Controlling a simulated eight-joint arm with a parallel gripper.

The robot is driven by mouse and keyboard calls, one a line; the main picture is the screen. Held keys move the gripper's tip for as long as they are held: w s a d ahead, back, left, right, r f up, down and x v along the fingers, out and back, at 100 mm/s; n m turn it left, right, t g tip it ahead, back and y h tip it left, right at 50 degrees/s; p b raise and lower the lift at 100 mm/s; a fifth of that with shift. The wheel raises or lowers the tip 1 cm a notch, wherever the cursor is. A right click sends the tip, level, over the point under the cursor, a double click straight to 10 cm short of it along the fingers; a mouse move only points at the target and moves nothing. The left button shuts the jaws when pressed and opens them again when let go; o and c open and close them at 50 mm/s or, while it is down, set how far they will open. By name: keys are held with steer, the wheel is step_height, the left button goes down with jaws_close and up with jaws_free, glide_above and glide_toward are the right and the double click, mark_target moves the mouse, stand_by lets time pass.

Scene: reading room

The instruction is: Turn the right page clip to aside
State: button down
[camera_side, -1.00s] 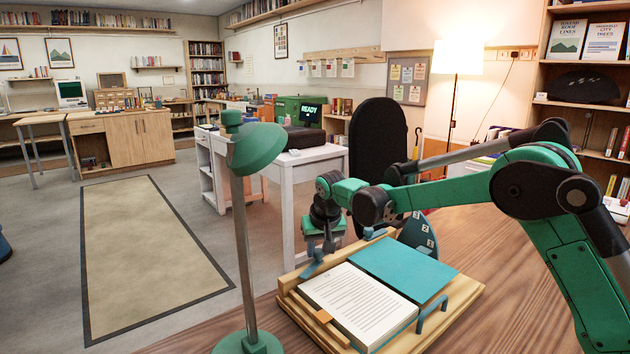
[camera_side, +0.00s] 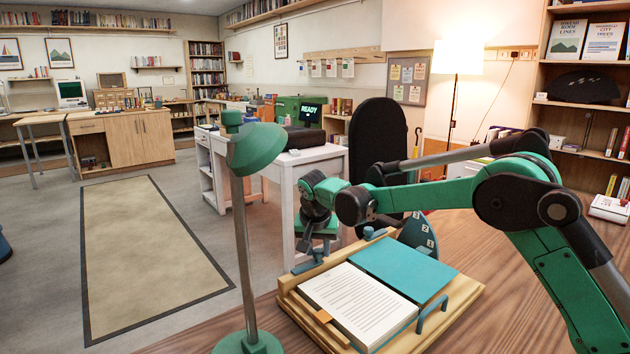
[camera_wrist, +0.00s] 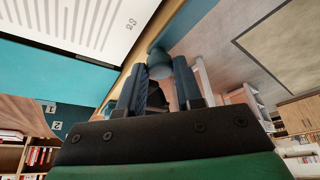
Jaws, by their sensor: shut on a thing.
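An open book with a printed page (camera_side: 350,300) and a teal side (camera_side: 402,268) lies on a wooden stand (camera_side: 455,303). A blue page clip (camera_side: 303,265) sits at the stand's left corner in the side view, pointing outward over the edge. My gripper (camera_side: 317,252) is right above it and shut on it. In the wrist view, the blue fingers of my gripper (camera_wrist: 160,80) straddle the rounded blue clip (camera_wrist: 158,63) beside the page's edge; the exact contact is partly hidden. A second blue clip (camera_side: 433,313) stands at the front edge of the book in the side view.
A green lamp (camera_side: 255,148) stands close in front, left of the stand. A blue knob (camera_side: 372,234) is on the stand's back edge, near a dark numbered dial (camera_side: 420,234).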

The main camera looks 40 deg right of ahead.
steer(key=c, duration=0.6)
jaws_free()
steer(key=v, duration=0.5)
steer(key=shift+s+r, duration=0.1)
steer(key=shift+r, duration=0.2)
